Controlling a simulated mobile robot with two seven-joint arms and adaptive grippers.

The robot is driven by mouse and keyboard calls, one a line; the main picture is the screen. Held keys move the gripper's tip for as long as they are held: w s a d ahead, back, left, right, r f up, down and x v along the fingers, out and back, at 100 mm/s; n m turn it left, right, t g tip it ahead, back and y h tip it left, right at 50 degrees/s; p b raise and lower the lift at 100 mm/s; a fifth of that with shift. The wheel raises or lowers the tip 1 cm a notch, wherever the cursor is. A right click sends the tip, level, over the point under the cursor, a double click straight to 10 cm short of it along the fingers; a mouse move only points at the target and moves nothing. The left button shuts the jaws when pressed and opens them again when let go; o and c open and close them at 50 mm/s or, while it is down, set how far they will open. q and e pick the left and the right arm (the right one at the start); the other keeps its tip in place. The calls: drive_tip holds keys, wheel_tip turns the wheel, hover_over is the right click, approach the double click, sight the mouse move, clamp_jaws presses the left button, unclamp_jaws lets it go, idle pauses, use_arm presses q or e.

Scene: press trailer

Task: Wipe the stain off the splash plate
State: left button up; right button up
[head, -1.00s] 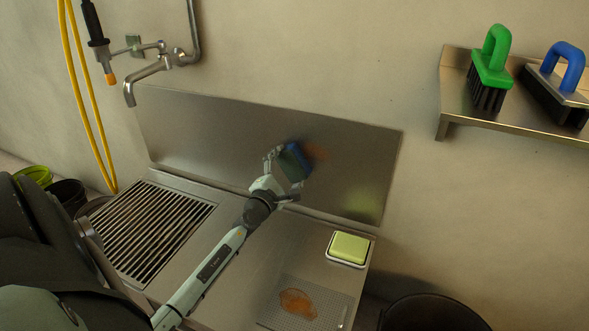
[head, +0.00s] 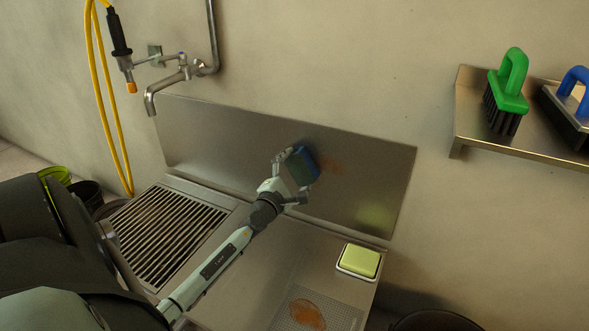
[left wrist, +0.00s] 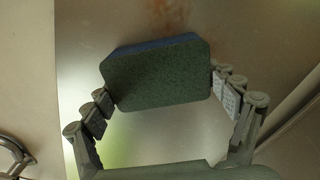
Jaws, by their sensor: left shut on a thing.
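The splash plate (head: 230,140) is a metal sheet upright against the wall behind the sink bench. An orange-brown stain (head: 332,165) is on it, right of the sponge; it also shows at the top of the left wrist view (left wrist: 168,15). My left gripper (head: 291,178) is shut on a blue sponge (head: 304,165) with a dark green face. In the left wrist view the sponge (left wrist: 158,75) sits between both fingers. It is close to the plate beside the stain; I cannot tell if it touches. My right gripper is not in view.
A yellow-green sponge in a white tray (head: 358,261) is on the bench's right. A brown patch (head: 308,314) lies on a perforated panel at the front. A drain grate (head: 165,235) is left. A shelf (head: 470,130) holds green and blue brushes. A tap (head: 165,88) hangs upper left.

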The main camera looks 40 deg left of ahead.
sight(346, 175)
use_arm(q)
drive_tip(key=shift+w+d+p, duration=0.2)
drive_tip(key=shift+d+p, duration=0.1)
drive_tip(key=shift+d, duration=0.4)
drive_tip(key=shift+w+d+p, duration=0.2)
drive_tip(key=shift+d+p, duration=0.05)
drive_tip(key=shift+d, duration=0.45)
drive_tip(key=shift+c, duration=0.2)
drive_tip(key=shift+w+d+p, duration=0.35)
drive_tip(key=shift+d+p, duration=0.15)
drive_tip(key=shift+d, duration=0.4)
drive_tip(key=shift+w+d, duration=0.25)
drive_tip(key=shift+d, duration=0.4)
drive_tip(key=shift+w+d+p, duration=0.2)
drive_tip(key=shift+d+p, duration=0.2)
drive_tip(key=shift+d, duration=0.2)
drive_tip(key=shift+w+d+p, duration=0.15)
drive_tip(key=shift+d+p, duration=0.2)
drive_tip(key=shift+d, duration=0.25)
drive_tip(key=shift+w+d+p, duration=0.2)
drive_tip(key=shift+w+d, duration=0.05)
drive_tip(key=shift+d, duration=0.4)
drive_tip(key=shift+w+d+p, duration=0.2)
drive_tip(key=shift+d, duration=0.5)
drive_tip(key=shift+w+d+p, duration=0.2)
drive_tip(key=shift+w+d, duration=0.05)
drive_tip(key=shift+d, duration=0.4)
